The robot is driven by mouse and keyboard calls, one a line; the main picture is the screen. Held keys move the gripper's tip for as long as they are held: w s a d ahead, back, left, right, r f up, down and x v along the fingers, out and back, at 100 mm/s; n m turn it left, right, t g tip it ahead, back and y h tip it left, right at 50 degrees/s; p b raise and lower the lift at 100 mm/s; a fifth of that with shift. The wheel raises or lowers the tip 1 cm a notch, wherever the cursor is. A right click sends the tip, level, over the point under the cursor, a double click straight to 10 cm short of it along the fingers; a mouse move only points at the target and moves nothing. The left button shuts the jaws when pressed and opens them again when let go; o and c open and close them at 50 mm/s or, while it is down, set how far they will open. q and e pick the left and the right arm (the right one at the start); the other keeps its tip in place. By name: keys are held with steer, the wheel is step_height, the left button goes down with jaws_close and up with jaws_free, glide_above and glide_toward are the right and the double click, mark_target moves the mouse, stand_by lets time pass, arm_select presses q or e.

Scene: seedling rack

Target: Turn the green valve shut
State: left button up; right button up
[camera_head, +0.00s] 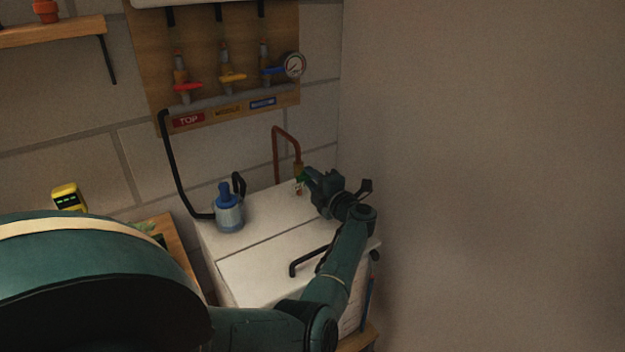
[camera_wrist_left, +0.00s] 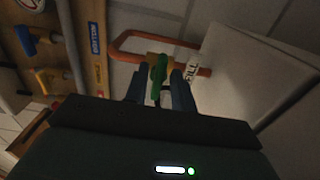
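The green valve (camera_head: 301,178) sits on a copper pipe at the back edge of the white tank, beside the wall. In the left wrist view its green handle (camera_wrist_left: 159,76) lies between my left gripper's fingers. My left gripper (camera_head: 308,176) reaches the valve from the right in the head view; it also shows in the left wrist view (camera_wrist_left: 160,88). Its fingers stand apart on either side of the handle, with a narrow gap showing; contact is hard to make out. A white FILL tag (camera_wrist_left: 192,72) hangs beside the valve. My right gripper is out of view.
The white tank (camera_head: 240,275) has a black lid handle (camera_head: 308,262) and a blue-topped pump (camera_head: 229,210). A wall board (camera_head: 150,85) above carries red, yellow and blue valves and a gauge (camera_head: 294,65). The copper pipe (camera_wrist_left: 135,35) bends close behind the valve. Bare wall fills the right.

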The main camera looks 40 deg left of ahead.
arm_select(q)
steer(key=shift+o, duration=0.5)
steer(key=b+v, duration=0.1)
steer(key=v, duration=1.1)
steer(key=shift+s+d+r, duration=0.1)
steer(key=shift+s+d, duration=0.1)
steer(key=shift+d, duration=0.35)
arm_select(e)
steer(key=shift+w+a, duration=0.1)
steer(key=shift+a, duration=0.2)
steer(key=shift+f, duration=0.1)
